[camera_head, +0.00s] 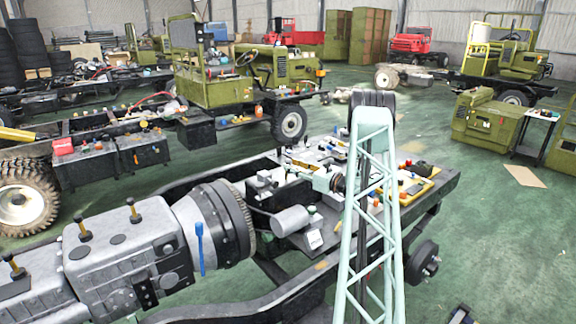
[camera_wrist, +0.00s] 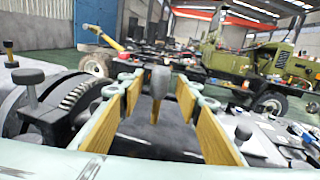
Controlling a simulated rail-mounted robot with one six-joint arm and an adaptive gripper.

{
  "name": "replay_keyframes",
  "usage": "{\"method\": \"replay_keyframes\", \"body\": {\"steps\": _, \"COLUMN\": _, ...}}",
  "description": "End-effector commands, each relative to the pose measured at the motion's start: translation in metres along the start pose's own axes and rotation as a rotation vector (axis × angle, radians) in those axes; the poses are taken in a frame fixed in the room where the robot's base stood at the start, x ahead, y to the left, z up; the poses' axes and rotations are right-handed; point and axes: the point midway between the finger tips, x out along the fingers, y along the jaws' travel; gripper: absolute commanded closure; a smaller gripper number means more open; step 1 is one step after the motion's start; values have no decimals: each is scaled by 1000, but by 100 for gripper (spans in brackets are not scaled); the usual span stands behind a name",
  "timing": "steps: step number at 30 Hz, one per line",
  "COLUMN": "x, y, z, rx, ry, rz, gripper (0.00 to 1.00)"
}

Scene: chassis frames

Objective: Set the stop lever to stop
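In the wrist view, my gripper (camera_wrist: 158,88) has its two tan-padded fingers apart. A grey knob on a brown stem (camera_wrist: 157,82) shows between them, with a visible gap on each side. I cannot tell whether it is level with the fingertips or beyond them, or whether it is the stop lever; no label is readable. In the head view, my pale green lattice arm crosses the chassis frame (camera_head: 440,186), and my gripper is hard to make out there. A blue lever (camera_head: 200,248) stands upright on the side of the grey gearbox (camera_head: 125,250).
A large toothed flywheel housing (camera_head: 225,220) lies left of my arm. Small parts and tools cover the chassis top. In the wrist view, a dark geared part (camera_wrist: 75,100) stands close on the left. A green truck (camera_head: 240,70) stands behind.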

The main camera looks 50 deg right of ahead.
Motion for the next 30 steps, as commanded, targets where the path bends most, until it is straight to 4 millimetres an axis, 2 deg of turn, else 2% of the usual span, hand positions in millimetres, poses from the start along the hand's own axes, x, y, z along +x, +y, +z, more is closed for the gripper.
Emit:
{"method": "replay_keyframes", "body": {"steps": 3, "x": 14, "y": 0, "z": 0, "rx": -1, "ry": -1, "rz": 1, "gripper": 68}}
{"method": "replay_keyframes", "body": {"steps": 9, "x": 28, "y": 0, "z": 1, "rx": -1, "ry": -1, "rz": 0, "gripper": 68}}
{"method": "replay_keyframes", "body": {"steps": 22, "x": 32, "y": 0, "z": 0, "rx": 0, "ry": -1, "rz": -1, "gripper": 68}}
{"method": "replay_keyframes", "body": {"steps": 30, "x": 32, "y": 0, "z": 0, "rx": 0, "ry": -1, "rz": 0, "gripper": 92}}
